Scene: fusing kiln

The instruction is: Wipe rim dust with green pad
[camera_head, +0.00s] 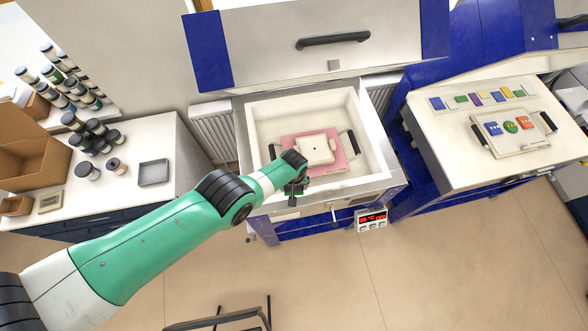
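The kiln is open, and its pale rim (378,184) surrounds a cream chamber. My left arm reaches in from the lower left, and my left gripper (293,193) is over the front rim, left of its middle. The gripper points down and looks dark and small, so I cannot tell whether its fingers are open or holding something. I cannot make out a green pad at the gripper. Dust on the rim is too faint to tell apart from the rim's own shading. My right gripper is not in view.
A pink board (351,150) with a cream square block (316,149) lies in the kiln between black handles. The raised lid (270,50) stands behind. A controller (371,220) hangs in front. Right, a bench holds a tray (510,146) with coloured pieces; left, a counter holds jars.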

